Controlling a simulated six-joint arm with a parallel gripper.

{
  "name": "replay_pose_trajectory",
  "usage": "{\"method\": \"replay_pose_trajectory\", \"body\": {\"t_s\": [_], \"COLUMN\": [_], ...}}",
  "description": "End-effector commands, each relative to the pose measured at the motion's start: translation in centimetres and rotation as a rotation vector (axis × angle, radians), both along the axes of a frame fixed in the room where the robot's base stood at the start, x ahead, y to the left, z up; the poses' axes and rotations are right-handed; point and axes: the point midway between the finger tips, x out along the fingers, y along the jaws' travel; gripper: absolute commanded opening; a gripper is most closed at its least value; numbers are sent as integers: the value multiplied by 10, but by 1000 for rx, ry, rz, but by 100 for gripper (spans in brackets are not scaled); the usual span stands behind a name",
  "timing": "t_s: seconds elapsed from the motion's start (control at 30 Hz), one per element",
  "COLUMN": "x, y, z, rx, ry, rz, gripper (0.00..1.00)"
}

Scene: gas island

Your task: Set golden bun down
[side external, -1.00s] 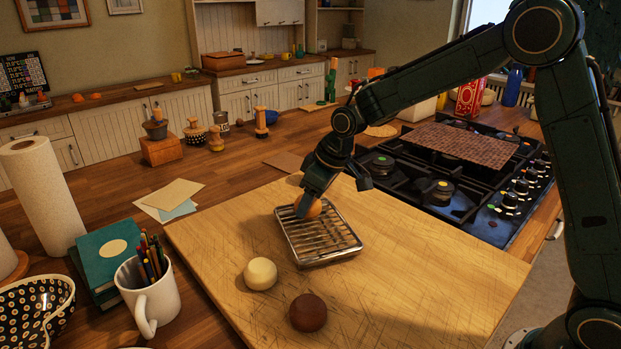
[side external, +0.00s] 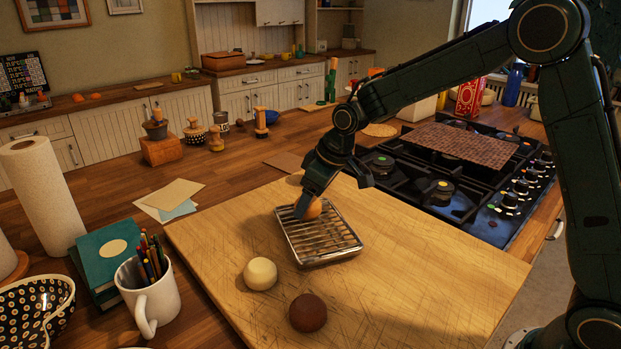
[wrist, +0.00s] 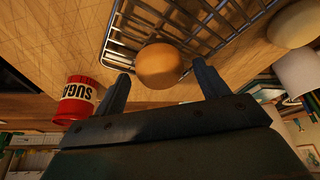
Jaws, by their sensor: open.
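In the wrist view the golden bun (wrist: 158,66) shows against the bars of the rack (wrist: 145,17). My gripper (side external: 304,212) is tilted down at that end of the rack. In the wrist view my gripper (wrist: 160,85) has its fingers spread, one on each side of the bun, with visible gaps. Whether the bun rests fully on the bars is hard to see.
A cream bun (side external: 260,273) and a dark brown bun (side external: 308,313) lie on the wooden board (side external: 420,270) in front of the rack. A tan round thing (side external: 294,179) is partly hidden behind my gripper. The gas hob (side external: 440,190) stands to the right.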

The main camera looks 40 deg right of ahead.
Motion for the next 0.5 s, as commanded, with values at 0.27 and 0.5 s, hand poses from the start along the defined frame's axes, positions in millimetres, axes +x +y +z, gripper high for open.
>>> {"method": "replay_pose_trajectory", "body": {"t_s": [0.27, 0.5], "x": [-11, -25], "y": [-6, -11], "z": [32, 69], "rx": [0, 0], "ry": [-4, -4], "rz": [-2, -1], "gripper": [73, 73]}}
